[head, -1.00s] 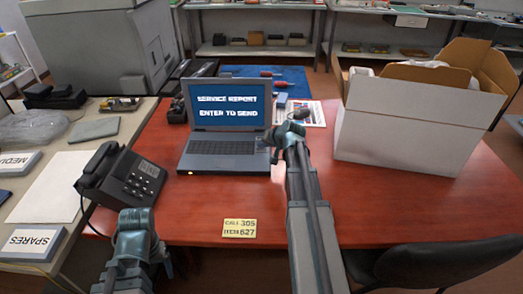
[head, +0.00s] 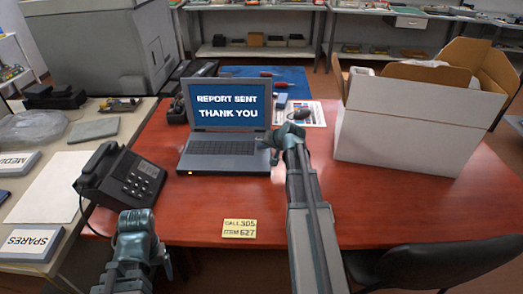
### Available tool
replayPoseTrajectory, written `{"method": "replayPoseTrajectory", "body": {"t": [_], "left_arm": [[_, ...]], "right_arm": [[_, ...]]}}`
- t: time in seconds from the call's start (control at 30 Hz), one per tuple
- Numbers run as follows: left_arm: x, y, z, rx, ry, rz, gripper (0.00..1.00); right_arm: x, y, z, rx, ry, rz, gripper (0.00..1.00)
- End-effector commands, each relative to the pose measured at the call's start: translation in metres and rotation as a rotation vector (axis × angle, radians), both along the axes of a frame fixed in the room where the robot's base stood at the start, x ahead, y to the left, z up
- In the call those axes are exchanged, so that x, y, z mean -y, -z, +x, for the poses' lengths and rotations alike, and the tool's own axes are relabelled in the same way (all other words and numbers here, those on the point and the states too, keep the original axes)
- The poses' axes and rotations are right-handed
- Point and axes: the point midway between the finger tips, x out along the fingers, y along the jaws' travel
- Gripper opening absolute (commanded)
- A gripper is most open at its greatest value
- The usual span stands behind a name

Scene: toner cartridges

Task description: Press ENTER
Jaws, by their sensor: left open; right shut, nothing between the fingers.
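A dark laptop (head: 226,115) stands open on the red table. Its screen reads "REPORT SENT THANK YOU". My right gripper (head: 266,146) is shut and empty, with its tip at the right edge of the laptop's keyboard (head: 222,148). The gripper hides the keys there, so I cannot tell whether it touches one. My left gripper (head: 160,262) is low at the left, in front of the table's edge and apart from the laptop; its fingers are open with nothing in them.
A black desk phone (head: 120,177) stands left of the laptop. A yellow note (head: 239,228) reading "CALL 305 ITEM 627" lies at the front edge. A large white box (head: 415,125) stands at the right, with a black chair (head: 440,264) before it.

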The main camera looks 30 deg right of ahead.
Motion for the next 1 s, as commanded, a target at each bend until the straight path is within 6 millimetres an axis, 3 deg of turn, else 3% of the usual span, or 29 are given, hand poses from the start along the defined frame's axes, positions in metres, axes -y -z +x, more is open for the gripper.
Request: {"method": "replayPoseTrajectory", "body": {"t": [0.37, 0.77, 1.0], "left_arm": [[0.000, -0.016, 0.000, 0.000, 0.000, 0.000, 0.79], [0.000, -0.017, 0.000, 0.000, 0.000, 0.000, 0.79], [0.000, -0.036, 0.000, 0.000, 0.000, 0.000, 0.79]], "right_arm": [[0.000, -0.016, 0.000, -0.001, -0.001, 0.000, 0.00], [0.000, -0.017, 0.000, 0.000, 0.000, 0.000, 0.00], [0.000, -0.036, 0.000, 0.000, 0.000, 0.000, 0.00]]}}
